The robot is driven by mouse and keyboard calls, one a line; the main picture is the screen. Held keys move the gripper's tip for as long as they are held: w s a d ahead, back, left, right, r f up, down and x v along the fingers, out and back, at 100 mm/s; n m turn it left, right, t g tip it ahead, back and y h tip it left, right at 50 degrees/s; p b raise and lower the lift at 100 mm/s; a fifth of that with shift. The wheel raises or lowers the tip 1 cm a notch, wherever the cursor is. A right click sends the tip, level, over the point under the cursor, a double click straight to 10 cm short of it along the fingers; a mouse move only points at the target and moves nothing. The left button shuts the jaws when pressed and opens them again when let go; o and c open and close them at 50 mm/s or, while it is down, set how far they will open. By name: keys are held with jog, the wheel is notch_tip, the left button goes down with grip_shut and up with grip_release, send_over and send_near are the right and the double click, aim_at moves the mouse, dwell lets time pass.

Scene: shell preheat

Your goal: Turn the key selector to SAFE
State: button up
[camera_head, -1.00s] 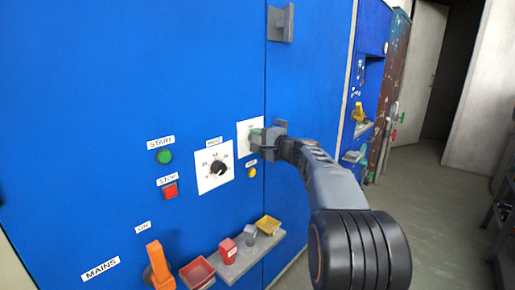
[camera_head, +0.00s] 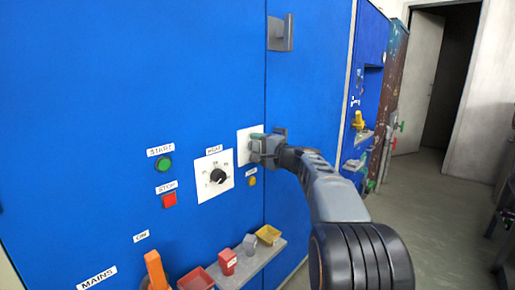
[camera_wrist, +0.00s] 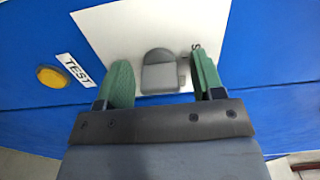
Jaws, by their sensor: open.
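The key selector is a white plate (camera_head: 243,153) on the blue cabinet front, mostly covered by my gripper in the head view. In the wrist view the grey key (camera_wrist: 160,72) stands out from the white plate (camera_wrist: 110,25). My gripper (camera_wrist: 163,85) is open, with one green finger on each side of the key. A gap shows between the left finger and the key; the right finger is close to it, and I cannot tell whether it touches. A small part of a label shows beside the right finger; the SAFE marking is not readable.
A yellow button (camera_wrist: 52,76) with a TEST label (camera_wrist: 75,70) is beside the plate. The heat dial (camera_head: 217,176), green START button (camera_head: 163,164) and red STOP button (camera_head: 169,200) are to the left. A shelf (camera_head: 262,262) with small bins juts out below.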

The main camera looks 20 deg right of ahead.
jog(key=shift+s, duration=0.1)
jog(key=v, duration=1.3)
jog(key=shift+s+p, duration=0.3)
jog(key=shift+p, duration=0.05)
jog(key=shift+d, duration=0.1)
jog(key=s+a+r+n+g+p, duration=0.1)
jog(key=s+a+n+g+p, duration=0.25)
jog(key=a+p, duration=0.35)
jog(key=s+a+r+n+g+p, duration=0.1)
jog(key=s+a+n+g+p, duration=0.1)
jog(key=a+g+p, duration=0.45)
jog(key=s+a+r+n+g+h+p, duration=0.1)
jog(key=s+a+n+h+p, duration=0.1)
jog(key=s+p, duration=0.4)
jog(key=s+a+r+n+g+h+p, duration=0.1)
jog(key=s+a+n+h+p, duration=0.1)
jog(key=s+n+h+p, duration=0.3)
jog(key=s+p, duration=0.2)
jog(key=p, duration=0.2)
jog(key=shift+n+g+h+p, duration=0.3)
jog(key=shift+n+g+p, duration=0.05)
jog(key=shift+g+p, duration=0.05)
